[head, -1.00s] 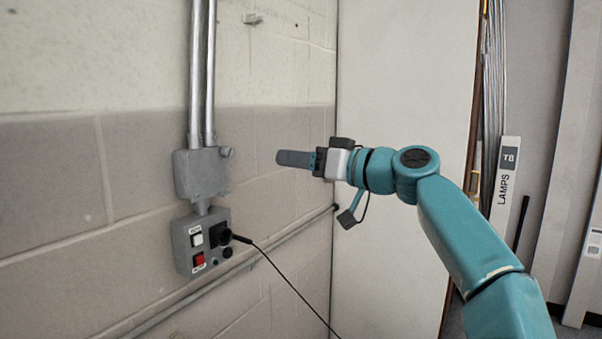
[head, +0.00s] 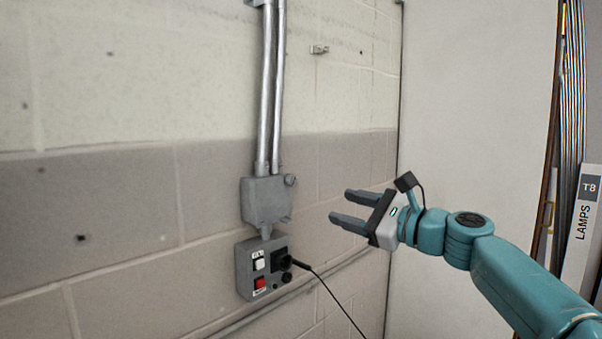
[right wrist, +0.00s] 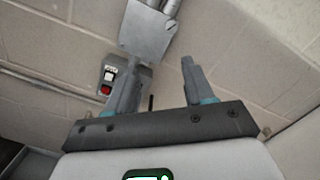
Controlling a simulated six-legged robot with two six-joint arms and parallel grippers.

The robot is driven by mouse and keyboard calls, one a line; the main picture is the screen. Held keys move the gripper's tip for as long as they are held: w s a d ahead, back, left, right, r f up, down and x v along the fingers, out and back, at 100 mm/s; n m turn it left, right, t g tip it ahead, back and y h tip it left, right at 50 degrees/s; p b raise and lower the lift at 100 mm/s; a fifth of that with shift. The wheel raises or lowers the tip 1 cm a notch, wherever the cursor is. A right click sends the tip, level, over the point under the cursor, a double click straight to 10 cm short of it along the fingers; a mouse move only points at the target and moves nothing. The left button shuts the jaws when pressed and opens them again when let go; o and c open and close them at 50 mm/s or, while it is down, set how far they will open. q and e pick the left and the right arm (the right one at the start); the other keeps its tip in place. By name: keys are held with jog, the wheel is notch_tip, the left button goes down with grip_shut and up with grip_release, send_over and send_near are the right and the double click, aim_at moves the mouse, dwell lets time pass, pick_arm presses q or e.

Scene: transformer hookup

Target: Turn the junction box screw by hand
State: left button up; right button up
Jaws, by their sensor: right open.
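The grey junction box (head: 265,203) is on the block wall in the head view, below two metal conduits. Its round grey screw (head: 290,181) sticks out at the upper right corner. My right gripper (head: 340,206) is open and empty, to the right of the box and slightly lower than the screw, apart from both. In the right wrist view the junction box (right wrist: 147,30) is at the top, beyond and between the two fingers (right wrist: 157,80). My left gripper is not in view.
A grey control box (head: 245,272) with a white switch, a red switch and a plugged-in black cable (head: 335,300) is below the junction box. A pipe runs low along the wall. A pale panel (head: 470,100) and a LAMPS box (head: 582,225) stand at right.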

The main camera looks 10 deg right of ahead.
jog(key=r+m+p, duration=0.1)
jog(key=m+p, duration=0.3)
jog(key=m, duration=0.4)
jog(key=m+p, duration=0.2)
jog(key=p, duration=1)
send_near(294, 180)
jog(key=shift+h, duration=0.4)
jog(key=x, duration=0.7)
jog(key=shift+w+a+r, duration=0.1)
jog(key=shift+a+r, duration=0.15)
jog(key=shift+r, duration=0.1)
jog(key=shift+w+a+f, duration=0.1)
jog(key=shift+w+a, duration=0.15)
jog(key=shift+w, duration=0.15)
grip_shut()
